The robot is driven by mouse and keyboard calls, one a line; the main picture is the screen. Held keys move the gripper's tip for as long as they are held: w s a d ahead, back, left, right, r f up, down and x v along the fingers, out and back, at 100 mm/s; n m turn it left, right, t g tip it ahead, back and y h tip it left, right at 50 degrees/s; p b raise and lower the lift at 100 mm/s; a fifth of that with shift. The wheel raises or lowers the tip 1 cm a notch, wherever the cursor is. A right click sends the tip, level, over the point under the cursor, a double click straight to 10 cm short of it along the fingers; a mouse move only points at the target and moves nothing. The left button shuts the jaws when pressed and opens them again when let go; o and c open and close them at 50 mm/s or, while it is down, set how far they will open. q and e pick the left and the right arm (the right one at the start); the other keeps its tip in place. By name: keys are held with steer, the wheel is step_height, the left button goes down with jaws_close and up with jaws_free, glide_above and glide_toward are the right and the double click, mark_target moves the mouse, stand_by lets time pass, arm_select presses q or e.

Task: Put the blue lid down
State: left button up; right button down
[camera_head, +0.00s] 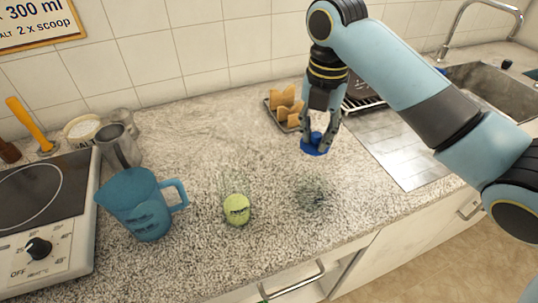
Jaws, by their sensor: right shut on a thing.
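The blue lid (313,150) is a small round lid with a knob. My right gripper (319,132) comes down from above and is shut on the lid's knob. The lid seems to be held above the speckled counter (270,190), with a dark patch on the counter below it, slightly nearer the front. My left gripper does not show.
A blue measuring jug (143,208) and a yellow-green round item (237,209) stand on the counter to the left. A rack with toast-like slices (286,103) is behind the lid. A hob (40,225) is at far left, a sink (490,88) at far right.

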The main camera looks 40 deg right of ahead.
glide_above(271, 158)
step_height(271, 158, down, 7)
steer(key=shift+f, duration=0.2)
step_height(271, 158, down, 3)
steer(key=shift+f, duration=0.2)
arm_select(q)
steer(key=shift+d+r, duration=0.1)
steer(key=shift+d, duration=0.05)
arm_select(e)
steer(key=shift+f, duration=0.25)
steer(key=shift+f, duration=0.15)
steer(key=c, duration=1.2)
jaws_free()
